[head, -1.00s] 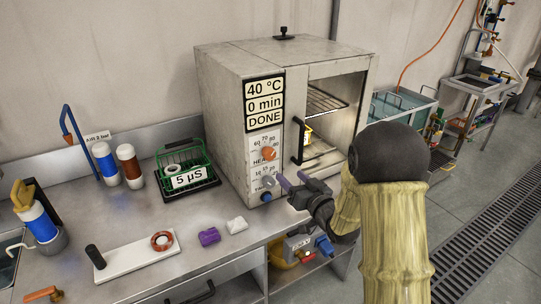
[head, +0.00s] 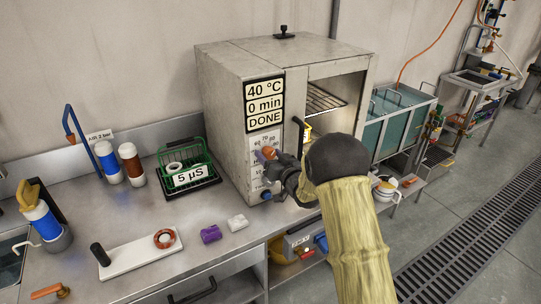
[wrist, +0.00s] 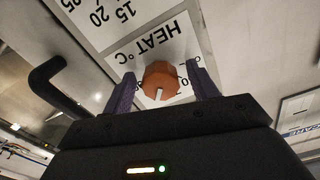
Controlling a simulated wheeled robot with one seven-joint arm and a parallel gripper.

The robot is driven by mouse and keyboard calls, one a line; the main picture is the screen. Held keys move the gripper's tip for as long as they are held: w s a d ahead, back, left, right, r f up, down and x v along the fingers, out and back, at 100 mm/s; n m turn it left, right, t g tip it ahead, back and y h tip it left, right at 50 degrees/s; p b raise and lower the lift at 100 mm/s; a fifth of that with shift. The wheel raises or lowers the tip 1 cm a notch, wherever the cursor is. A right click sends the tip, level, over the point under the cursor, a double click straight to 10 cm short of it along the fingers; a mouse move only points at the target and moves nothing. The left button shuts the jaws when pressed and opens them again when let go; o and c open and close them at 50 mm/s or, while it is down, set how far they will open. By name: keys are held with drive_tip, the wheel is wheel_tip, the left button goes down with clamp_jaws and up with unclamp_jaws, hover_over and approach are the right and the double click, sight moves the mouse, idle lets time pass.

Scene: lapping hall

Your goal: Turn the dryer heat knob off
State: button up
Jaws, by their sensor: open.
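The dryer (head: 228,130) is a grey metal cabinet on the bench, with signs reading 40 °C, 0 min and DONE. Its orange heat knob (wrist: 161,80) sits on the HEAT °C dial plate, which appears upside down in the wrist view; a pale pointer mark shows on the knob. In the head view the knob (head: 269,152) is partly hidden by my gripper (head: 266,161). My gripper also shows in the wrist view (wrist: 160,82), open, its two purple fingers on either side of the knob. I cannot tell whether they touch it. The blue timer knob (head: 266,196) is below.
The dryer's black door handle (wrist: 47,84) is close beside my gripper in the wrist view. A green wire basket (head: 187,170) with a 5 µS sign stands left of the dryer. Purple (head: 210,234) and white (head: 237,222) blocks lie on the bench in front.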

drive_tip(key=c, duration=1)
